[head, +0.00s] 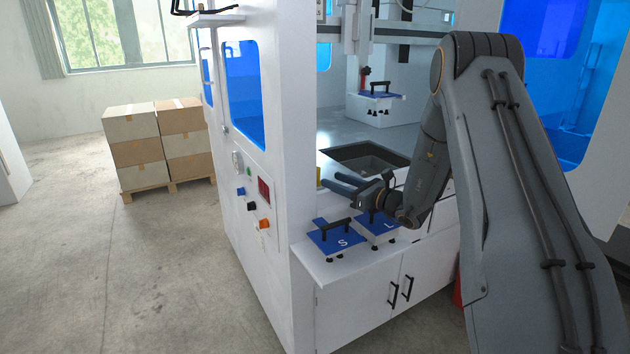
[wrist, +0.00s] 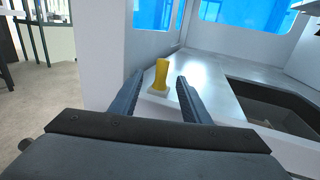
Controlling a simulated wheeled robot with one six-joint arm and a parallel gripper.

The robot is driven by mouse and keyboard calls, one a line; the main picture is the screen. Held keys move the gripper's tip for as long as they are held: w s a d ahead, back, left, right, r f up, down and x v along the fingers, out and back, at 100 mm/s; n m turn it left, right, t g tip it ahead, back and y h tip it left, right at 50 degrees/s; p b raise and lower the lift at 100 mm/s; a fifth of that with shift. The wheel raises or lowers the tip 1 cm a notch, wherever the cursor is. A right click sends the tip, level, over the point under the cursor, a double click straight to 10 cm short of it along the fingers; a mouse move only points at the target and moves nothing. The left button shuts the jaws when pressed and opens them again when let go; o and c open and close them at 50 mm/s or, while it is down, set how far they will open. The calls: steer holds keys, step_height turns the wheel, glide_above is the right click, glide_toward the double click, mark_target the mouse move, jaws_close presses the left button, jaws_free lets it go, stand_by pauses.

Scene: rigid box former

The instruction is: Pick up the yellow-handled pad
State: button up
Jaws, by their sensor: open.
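The yellow-handled pad shows in the wrist view as an upright yellow handle (wrist: 161,74) on a small pale base (wrist: 158,94), standing on the light work surface. In the head view only a thin yellow sliver (head: 319,175) shows beside the machine's white post, which hides the rest. My gripper (head: 331,181) is open and empty, its dark fingers pointing left toward the pad. In the wrist view the gripper (wrist: 160,77) has one finger on each side of the handle in the picture. The handle seems at or just beyond the fingertips; no contact shows.
Blue pads with black handles, marked S (head: 335,239) and L (head: 378,226), sit on the front shelf (head: 310,266) below my gripper. A dark recessed bin (head: 367,158) lies behind it. A white post (head: 285,150) stands close left. Another blue pad (head: 381,97) is inside the machine.

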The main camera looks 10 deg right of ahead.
steer(key=shift+d+p+x, duration=0.2)
steer(key=shift+p+x, duration=1.05)
steer(key=shift+x, duration=1.85)
steer(key=shift+w+f, duration=0.15)
jaws_close()
steer(key=shift+d+b, duration=0.1)
steer(key=shift+b, duration=0.2)
